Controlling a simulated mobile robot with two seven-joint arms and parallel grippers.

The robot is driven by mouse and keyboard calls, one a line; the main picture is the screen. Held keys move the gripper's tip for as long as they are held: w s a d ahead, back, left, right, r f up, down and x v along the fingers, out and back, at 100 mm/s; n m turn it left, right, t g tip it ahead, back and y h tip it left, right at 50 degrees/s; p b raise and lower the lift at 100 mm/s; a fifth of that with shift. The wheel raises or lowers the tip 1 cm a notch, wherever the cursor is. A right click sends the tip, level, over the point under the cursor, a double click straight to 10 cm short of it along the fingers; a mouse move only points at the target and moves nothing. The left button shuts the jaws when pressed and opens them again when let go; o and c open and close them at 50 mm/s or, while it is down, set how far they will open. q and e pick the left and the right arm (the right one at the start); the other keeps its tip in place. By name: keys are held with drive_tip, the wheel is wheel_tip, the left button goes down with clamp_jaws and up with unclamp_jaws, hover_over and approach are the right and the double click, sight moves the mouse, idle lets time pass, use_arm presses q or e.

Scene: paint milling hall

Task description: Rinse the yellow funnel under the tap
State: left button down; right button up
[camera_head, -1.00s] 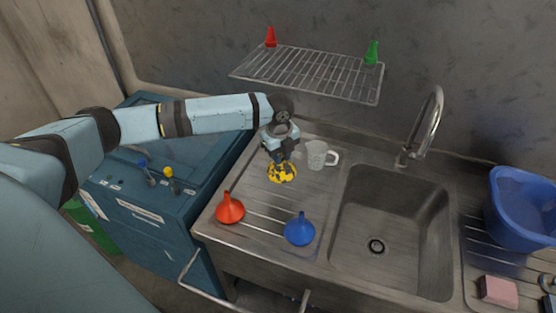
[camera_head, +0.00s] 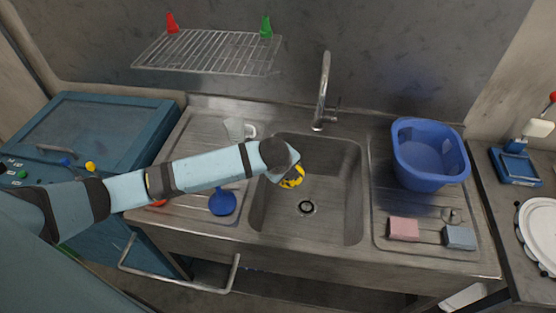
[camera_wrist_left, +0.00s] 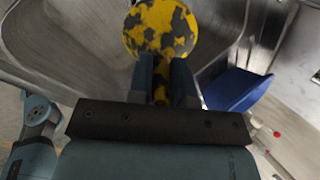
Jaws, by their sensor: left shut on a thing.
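The yellow funnel (camera_head: 292,178), blotched with dark patches, is over the left part of the sink basin (camera_head: 335,215), in front of and left of the tap (camera_head: 322,95). No water stream shows at the tap. In the left wrist view the funnel (camera_wrist_left: 160,28) has its wide round end facing away from my left gripper (camera_wrist_left: 163,72). The gripper's fingers are shut on the funnel's narrow part. In the head view my wrist hides the fingers and part of the funnel. My right gripper is not in view.
A blue funnel (camera_head: 222,203) and a mostly hidden red funnel (camera_head: 157,203) are on the left drainboard, with a clear mug (camera_head: 235,129) behind. A blue tub (camera_head: 428,160), pink sponge (camera_head: 404,229) and grey-blue sponge (camera_head: 459,237) are on the right. A wire rack (camera_head: 210,52) hangs above.

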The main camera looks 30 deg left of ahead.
use_arm(q)
drive_tip(key=shift+d, duration=0.55)
drive_tip(key=shift+w+a+f, duration=0.1)
drive_tip(key=shift+w, duration=0.65)
drive_tip(key=w, duration=0.1)
drive_tip(key=w+f+b, duration=0.1)
drive_tip(key=w, duration=0.1)
drive_tip(key=shift+w+a, duration=0.1)
drive_tip(key=shift+w, duration=0.1)
drive_tip(key=w+f+b, duration=0.1)
drive_tip(key=w+b, duration=0.4)
drive_tip(key=w, duration=0.4)
drive_tip(key=shift+a+f, duration=0.25)
drive_tip(key=shift+f, duration=0.05)
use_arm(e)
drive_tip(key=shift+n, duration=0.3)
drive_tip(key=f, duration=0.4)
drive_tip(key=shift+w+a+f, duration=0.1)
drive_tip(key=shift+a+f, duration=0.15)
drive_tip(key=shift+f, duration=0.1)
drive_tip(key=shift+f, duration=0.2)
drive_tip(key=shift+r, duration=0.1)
